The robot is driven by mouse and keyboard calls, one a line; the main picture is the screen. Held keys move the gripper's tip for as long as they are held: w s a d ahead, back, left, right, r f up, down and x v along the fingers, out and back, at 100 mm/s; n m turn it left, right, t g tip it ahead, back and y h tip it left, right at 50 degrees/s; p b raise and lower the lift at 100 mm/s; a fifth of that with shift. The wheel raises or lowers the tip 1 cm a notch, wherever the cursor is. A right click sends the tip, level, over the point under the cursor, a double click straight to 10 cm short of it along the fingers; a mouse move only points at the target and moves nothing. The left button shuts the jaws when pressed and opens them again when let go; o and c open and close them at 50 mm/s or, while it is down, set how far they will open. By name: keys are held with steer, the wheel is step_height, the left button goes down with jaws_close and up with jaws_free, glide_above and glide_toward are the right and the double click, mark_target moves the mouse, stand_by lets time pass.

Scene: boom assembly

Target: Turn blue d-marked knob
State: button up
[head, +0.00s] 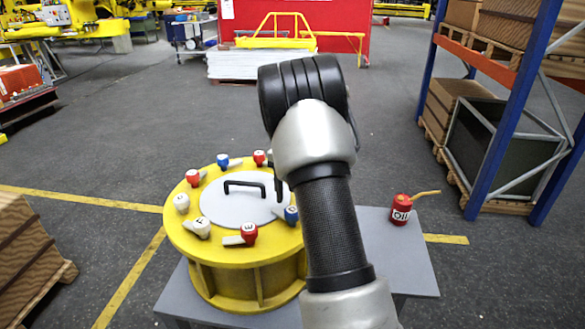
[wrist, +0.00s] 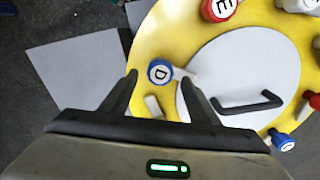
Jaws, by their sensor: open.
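The blue knob marked D (wrist: 160,71) sits on the yellow rim of the round drum (head: 180,232). In the wrist view it lies between the tips of my two black fingers. In the head view the blue knob (head: 291,213) shows just left of my arm, partly covered by it. My gripper (wrist: 160,78) is open, with one finger on each side of the knob and a gap to both. I cannot tell how far above the knob the fingertips are. In the head view my gripper is mostly hidden behind my arm.
Several red, white and blue knobs ring the drum, including a red E knob (wrist: 219,8). A grey lid (head: 232,203) with a black handle (head: 245,185) fills the middle. A red oil can (head: 401,210) stands on the grey table (head: 415,262) to the right.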

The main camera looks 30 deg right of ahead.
step_height(320, 180, up, 14)
stand_by(0.3)
stand_by(0.3)
steer(key=s+a+r+n+t+p, duration=0.1)
steer(key=s+a+r+n, duration=0.1)
steer(key=s+a+r, duration=0.4)
steer(key=s+a+r+n+t, duration=0.2)
steer(key=s+a+n, duration=0.1)
steer(key=s, duration=0.4)
steer(key=s+a+r+n+t+p, duration=0.1)
steer(key=s+a+r+n, duration=0.1)
steer(key=s+a+r, duration=0.4)
steer(key=s+a+f+n+t, duration=0.1)
steer(key=s+a+f+n, duration=0.2)
steer(key=s+f, duration=0.3)
steer(key=s, duration=0.5)
steer(key=shift+t, duration=0.3)
steer(key=shift+s+f, duration=0.1)
